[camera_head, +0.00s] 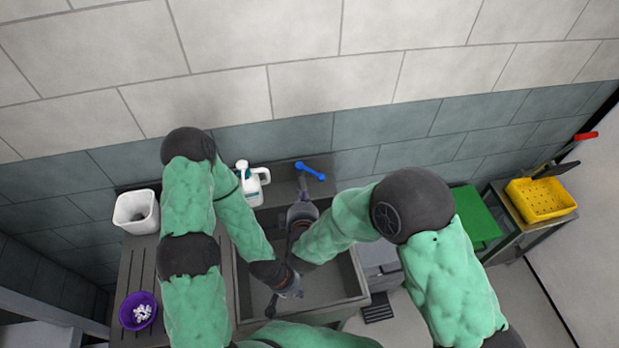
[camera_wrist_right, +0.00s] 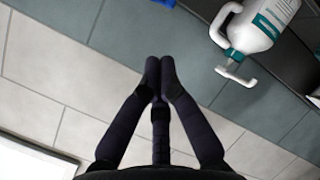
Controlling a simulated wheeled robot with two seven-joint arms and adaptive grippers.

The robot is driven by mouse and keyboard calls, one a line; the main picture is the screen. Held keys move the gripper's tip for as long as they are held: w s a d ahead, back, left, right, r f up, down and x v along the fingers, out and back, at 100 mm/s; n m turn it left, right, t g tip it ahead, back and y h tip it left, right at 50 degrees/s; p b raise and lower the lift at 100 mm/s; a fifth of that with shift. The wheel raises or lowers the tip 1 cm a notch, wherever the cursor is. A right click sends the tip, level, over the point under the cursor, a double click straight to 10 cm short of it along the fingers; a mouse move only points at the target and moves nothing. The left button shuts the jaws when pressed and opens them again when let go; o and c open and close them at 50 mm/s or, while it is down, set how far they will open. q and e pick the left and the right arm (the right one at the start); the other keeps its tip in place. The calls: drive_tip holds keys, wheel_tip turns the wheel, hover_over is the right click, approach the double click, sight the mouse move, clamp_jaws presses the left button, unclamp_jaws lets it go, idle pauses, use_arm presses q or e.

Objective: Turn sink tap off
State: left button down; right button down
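A blue lever (camera_head: 311,171), apparently the tap handle, stands at the back edge of the sink (camera_head: 357,279) near the wall. A bit of blue (camera_wrist_right: 163,2) shows at the top edge of the right wrist view. My right gripper (camera_head: 302,196) is just in front of the blue lever, with a small gap visible. In the right wrist view its fingers (camera_wrist_right: 160,70) are together with nothing between them. My left gripper (camera_head: 272,308) is low over the sink basin, and its fingers are too small to judge. The tap's spout is not clearly visible.
A white bottle (camera_head: 253,187) with a teal label stands left of the lever; it also shows in the right wrist view (camera_wrist_right: 262,28). A white bin (camera_head: 136,212) and purple bowl (camera_head: 138,311) are at left. A yellow basket (camera_head: 541,200) is at right.

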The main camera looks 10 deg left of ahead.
approach(314, 173)
drive_tip(key=w+a, duration=0.3)
drive_tip(key=a, duration=0.2)
drive_tip(key=shift+w+d+f, duration=0.85)
drive_tip(key=shift+w+f, duration=0.1)
drive_tip(key=shift+f, duration=0.2)
drive_tip(key=shift+w+d+f, duration=0.2)
drive_tip(key=shift+w+f, duration=0.05)
drive_tip(key=shift+w+d, duration=0.1)
drive_tip(key=shift+w+d+f+b, duration=0.35)
drive_tip(key=shift+w+d+b, duration=0.3)
drive_tip(key=shift+b, duration=0.1)
drive_tip(key=shift+r, duration=0.2)
